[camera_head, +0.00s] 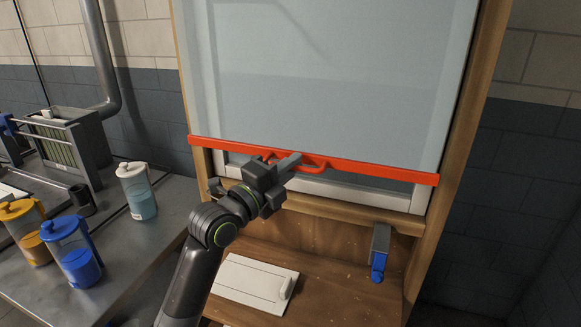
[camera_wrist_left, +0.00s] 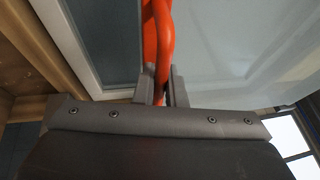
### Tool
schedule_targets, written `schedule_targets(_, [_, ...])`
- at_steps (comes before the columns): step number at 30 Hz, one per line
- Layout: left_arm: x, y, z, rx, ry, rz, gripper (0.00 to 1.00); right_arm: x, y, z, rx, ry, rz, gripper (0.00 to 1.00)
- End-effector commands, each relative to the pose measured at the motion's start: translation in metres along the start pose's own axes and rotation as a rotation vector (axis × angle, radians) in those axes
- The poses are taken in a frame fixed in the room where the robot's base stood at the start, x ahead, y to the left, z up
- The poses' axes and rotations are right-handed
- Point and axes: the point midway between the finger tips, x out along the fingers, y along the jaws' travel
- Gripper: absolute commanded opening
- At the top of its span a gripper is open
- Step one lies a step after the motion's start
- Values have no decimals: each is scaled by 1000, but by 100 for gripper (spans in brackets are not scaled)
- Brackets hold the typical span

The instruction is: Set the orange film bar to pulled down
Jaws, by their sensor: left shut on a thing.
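The orange film bar (camera_head: 372,169) runs across the window at the lower edge of a pale translucent film (camera_head: 330,70). The film covers most of the pane above the bar, and a strip of window shows below it. My left gripper (camera_head: 290,165) is at the loop handle (camera_head: 315,166) on the middle of the bar. In the left wrist view the gripper's fingers (camera_wrist_left: 161,88) are on both sides of the orange handle (camera_wrist_left: 163,40), shut on it. My right gripper is in neither view.
A wooden frame (camera_head: 471,105) surrounds the window. Below are a white board (camera_head: 252,284) and a blue-tipped grey fixture (camera_head: 380,252). At left, a table (camera_head: 150,238) holds a white-lidded jug (camera_head: 138,191), a blue jug (camera_head: 73,252), a yellow jug (camera_head: 24,232) and a rack (camera_head: 65,140).

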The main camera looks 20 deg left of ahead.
Motion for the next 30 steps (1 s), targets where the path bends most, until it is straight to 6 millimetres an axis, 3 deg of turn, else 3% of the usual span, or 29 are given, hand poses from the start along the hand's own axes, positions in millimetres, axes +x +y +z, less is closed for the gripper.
schedule_targets(1, [-3,18,-1,1,0,1,0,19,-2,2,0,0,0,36])
schedule_targets(17, [-20,114,-8,0,0,1,0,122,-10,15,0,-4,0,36])
schedule_targets(21, [-23,133,-10,0,0,1,0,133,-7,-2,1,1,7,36])
schedule_targets(30, [-27,158,-12,0,0,2,0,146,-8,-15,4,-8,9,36])
